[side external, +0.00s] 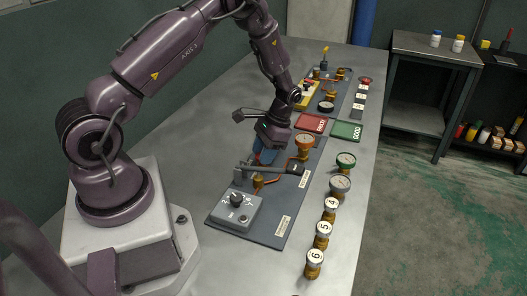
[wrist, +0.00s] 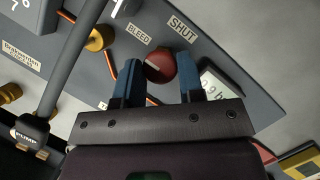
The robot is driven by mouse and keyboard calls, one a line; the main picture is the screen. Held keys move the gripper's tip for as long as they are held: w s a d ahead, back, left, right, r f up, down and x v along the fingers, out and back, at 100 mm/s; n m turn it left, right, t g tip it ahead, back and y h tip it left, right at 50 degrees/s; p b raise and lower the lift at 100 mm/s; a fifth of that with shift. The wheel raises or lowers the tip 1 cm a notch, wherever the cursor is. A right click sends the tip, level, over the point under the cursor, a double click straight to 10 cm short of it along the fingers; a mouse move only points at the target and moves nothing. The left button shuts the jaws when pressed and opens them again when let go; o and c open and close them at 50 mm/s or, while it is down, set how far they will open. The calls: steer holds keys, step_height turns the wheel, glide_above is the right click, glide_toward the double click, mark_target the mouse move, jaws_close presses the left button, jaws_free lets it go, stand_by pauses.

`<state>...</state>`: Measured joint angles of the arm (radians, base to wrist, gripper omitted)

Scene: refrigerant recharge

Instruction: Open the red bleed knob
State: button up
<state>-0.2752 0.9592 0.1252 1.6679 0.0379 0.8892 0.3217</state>
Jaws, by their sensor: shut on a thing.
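The red bleed knob (wrist: 160,68) is round with a pale slot-like mark on its left side. It sits on the dark grey panel (wrist: 262,88) in the wrist view, below the labels BLEED (wrist: 138,34) and SHUT (wrist: 183,27). My gripper (wrist: 158,72) has its two blue fingers on either side of the knob and is shut on it. In the side view my gripper (side external: 264,157) reaches down to the near panel (side external: 274,225). The knob cannot be made out there, as the gripper and nearby parts are in front.
A grey handle bar (side external: 266,169) and a grey box with a black dial (side external: 236,208) stand close to my gripper. A red tray (side external: 312,123) and a green tray (side external: 346,131) lie behind. Numbered canisters (side external: 322,235) line the right side. The bench left of the panel is clear.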

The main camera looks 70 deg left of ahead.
steer(key=o, duration=0.9)
steer(key=v, duration=1.3)
steer(key=s+d+r+t, duration=0.3)
steer(key=s+d+r, duration=0.2)
steer(key=s+r, duration=0.1)
steer(key=s+d+r+t, duration=0.3)
steer(key=s+d+r, duration=0.2)
steer(key=s+r, duration=0.2)
steer(key=s+d+r+t, duration=0.4)
steer(key=s+d+r, duration=0.1)
steer(key=s+r, duration=0.1)
steer(key=shift+s+d+r, duration=0.15)
steer(key=shift+d+r, duration=0.1)
steer(key=shift+d, duration=0.05)
